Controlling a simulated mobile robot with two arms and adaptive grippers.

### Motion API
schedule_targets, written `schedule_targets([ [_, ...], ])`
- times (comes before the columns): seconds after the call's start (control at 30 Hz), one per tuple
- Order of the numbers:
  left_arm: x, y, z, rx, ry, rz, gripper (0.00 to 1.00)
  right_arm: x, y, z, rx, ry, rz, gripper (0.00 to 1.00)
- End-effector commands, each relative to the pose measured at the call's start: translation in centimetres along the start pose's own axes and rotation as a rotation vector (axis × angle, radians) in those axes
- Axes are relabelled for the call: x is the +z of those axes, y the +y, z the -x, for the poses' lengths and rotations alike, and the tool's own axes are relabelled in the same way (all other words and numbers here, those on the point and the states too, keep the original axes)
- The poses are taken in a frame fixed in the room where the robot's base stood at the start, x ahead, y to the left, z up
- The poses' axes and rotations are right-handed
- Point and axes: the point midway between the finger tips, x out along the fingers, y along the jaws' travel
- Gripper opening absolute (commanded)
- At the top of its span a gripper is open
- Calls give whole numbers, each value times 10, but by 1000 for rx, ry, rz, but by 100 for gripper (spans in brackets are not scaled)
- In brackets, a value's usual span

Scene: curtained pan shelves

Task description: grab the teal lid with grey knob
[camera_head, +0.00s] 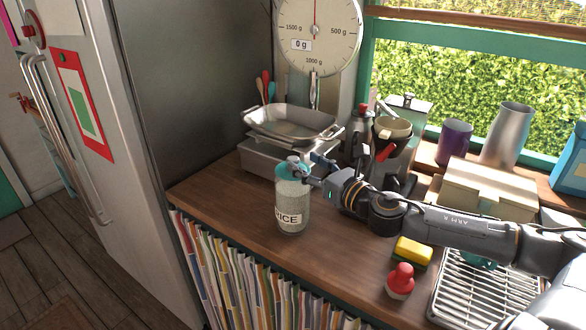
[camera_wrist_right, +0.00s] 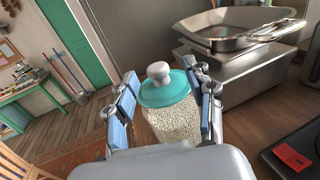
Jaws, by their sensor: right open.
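The teal lid (camera_head: 291,170) with a grey knob sits on top of a glass jar (camera_head: 293,207) labelled "RICE" on the wooden counter. In the right wrist view the teal lid (camera_wrist_right: 164,89) and its pale grey knob (camera_wrist_right: 158,71) show clearly above the rice-filled jar (camera_wrist_right: 173,122). My right gripper (camera_head: 308,170) reaches in from the right at the height of the lid. In the wrist view its blue-padded fingers (camera_wrist_right: 163,104) are open, one on each side of the lid. I cannot tell whether either finger touches it. My left gripper is not in view.
A scale with a metal pan (camera_head: 290,123) stands close behind the jar. A yellow sponge (camera_head: 412,250), a red-knobbed brush (camera_head: 400,281) and a wire rack (camera_head: 482,290) lie at the right. The curtained counter edge is in front; bare counter lies left of the jar.

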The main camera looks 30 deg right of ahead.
Motion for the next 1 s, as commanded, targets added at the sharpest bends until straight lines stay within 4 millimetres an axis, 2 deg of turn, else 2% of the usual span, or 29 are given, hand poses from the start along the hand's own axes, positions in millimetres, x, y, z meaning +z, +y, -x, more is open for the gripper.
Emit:
schedule_targets([
  [0.5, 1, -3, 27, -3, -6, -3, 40, -1, 5, -42, 0, -4, -2, 54],
  [0.87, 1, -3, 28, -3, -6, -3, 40, -4, 6, -48, 2, -1, 1, 54],
  [0.9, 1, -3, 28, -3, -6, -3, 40, -4, 6, -48, 2, -1, 1, 52],
  [1.0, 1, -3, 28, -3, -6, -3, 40, -4, 6, -48, 2, -1, 0, 31],
])
